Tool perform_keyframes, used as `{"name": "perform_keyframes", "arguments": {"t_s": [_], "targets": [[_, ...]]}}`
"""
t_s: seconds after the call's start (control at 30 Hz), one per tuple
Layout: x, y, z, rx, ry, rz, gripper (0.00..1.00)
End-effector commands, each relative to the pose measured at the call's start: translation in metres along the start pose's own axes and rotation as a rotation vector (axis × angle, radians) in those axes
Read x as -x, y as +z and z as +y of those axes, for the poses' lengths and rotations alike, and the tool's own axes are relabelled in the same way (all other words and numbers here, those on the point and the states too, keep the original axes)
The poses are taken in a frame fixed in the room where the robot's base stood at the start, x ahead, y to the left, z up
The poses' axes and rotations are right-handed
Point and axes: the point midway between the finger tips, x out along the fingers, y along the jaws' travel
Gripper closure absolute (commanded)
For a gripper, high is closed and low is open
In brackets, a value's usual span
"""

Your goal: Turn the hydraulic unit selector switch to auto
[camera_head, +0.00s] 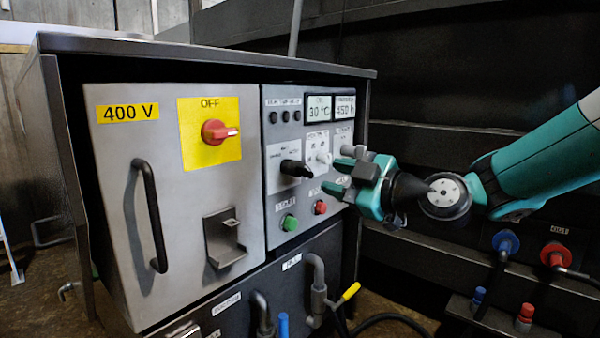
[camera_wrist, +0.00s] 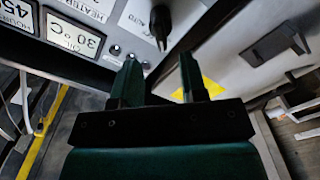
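The black selector switch (camera_head: 296,168) sits on a white plate on the grey control panel (camera_head: 278,218). Its handle lies nearly level in the head view; the small labels around it are too blurred to read surely. It also shows near the top of the wrist view (camera_wrist: 160,24), beyond my fingertips. My gripper (camera_head: 338,176) is in front of the panel, to the right of the switch. Its two teal fingers are apart with nothing between them, as the wrist view (camera_wrist: 160,77) shows. The fingers look clear of the switch.
A paler knob (camera_head: 322,157) is close to my upper finger. Green (camera_head: 289,223) and red (camera_head: 320,207) buttons are below. Left is the cabinet door with a red OFF switch (camera_head: 218,132), a black handle (camera_head: 150,215) and a protruding bracket (camera_head: 225,240). Pipes stand below.

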Motion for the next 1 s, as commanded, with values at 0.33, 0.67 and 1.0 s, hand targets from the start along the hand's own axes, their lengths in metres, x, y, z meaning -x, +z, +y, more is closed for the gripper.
{"name": "perform_keyframes", "arguments": {"t_s": [0.33,0.67,1.0], "targets": [[-0.071,0.001,-0.002,0.000,0.000,0.002,0.61],[-0.091,0.000,0.000,-0.002,0.001,-0.001,0.61],[-0.090,0.000,0.000,-0.001,0.001,-0.001,0.90]]}}
